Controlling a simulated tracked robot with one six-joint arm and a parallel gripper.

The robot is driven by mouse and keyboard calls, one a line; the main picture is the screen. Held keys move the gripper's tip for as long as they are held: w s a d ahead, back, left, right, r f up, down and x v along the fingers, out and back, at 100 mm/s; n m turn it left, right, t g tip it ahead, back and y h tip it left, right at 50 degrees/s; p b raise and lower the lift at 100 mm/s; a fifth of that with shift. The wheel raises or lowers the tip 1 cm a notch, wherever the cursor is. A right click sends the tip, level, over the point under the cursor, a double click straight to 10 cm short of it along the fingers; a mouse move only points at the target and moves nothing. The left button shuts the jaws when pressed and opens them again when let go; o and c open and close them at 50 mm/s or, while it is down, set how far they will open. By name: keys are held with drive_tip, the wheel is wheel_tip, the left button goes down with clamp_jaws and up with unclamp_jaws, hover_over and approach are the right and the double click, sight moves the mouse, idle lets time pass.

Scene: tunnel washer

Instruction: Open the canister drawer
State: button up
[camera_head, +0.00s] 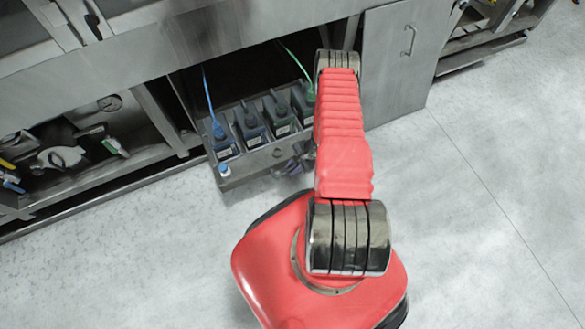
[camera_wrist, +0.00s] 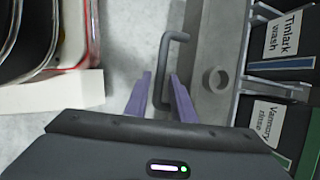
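The canister drawer (camera_head: 240,170) stands out from the cabinet opening in the head view. It carries a row of several dark canisters (camera_head: 251,131). In the wrist view its grey front (camera_wrist: 225,40) bears a bent bar handle (camera_wrist: 163,62) and a round fitting. My gripper (camera_wrist: 160,74) has two purple fingers, open, with the handle bar between them and gaps seeming to show on both sides. In the head view my gripper (camera_head: 297,165) is at the drawer front, partly hidden by my red arm, which also covers the drawer's right end.
A blue hose (camera_head: 208,95) and a green hose (camera_head: 297,62) run down to canisters. A closed cabinet door (camera_head: 397,62) stands to the right. An open shelf bay (camera_head: 75,150) with loose items is at left. The pale floor (camera_head: 490,180) in front is clear.

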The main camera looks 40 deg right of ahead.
drive_tip(key=shift+o, duration=0.9)
drive_tip(key=shift+r, duration=0.1)
drive_tip(key=shift+d+r, duration=0.2)
drive_tip(key=shift+r, duration=0.25)
drive_tip(key=v, duration=1.2)
drive_tip(key=shift+s+r, duration=0.2)
drive_tip(key=shift+r, duration=0.05)
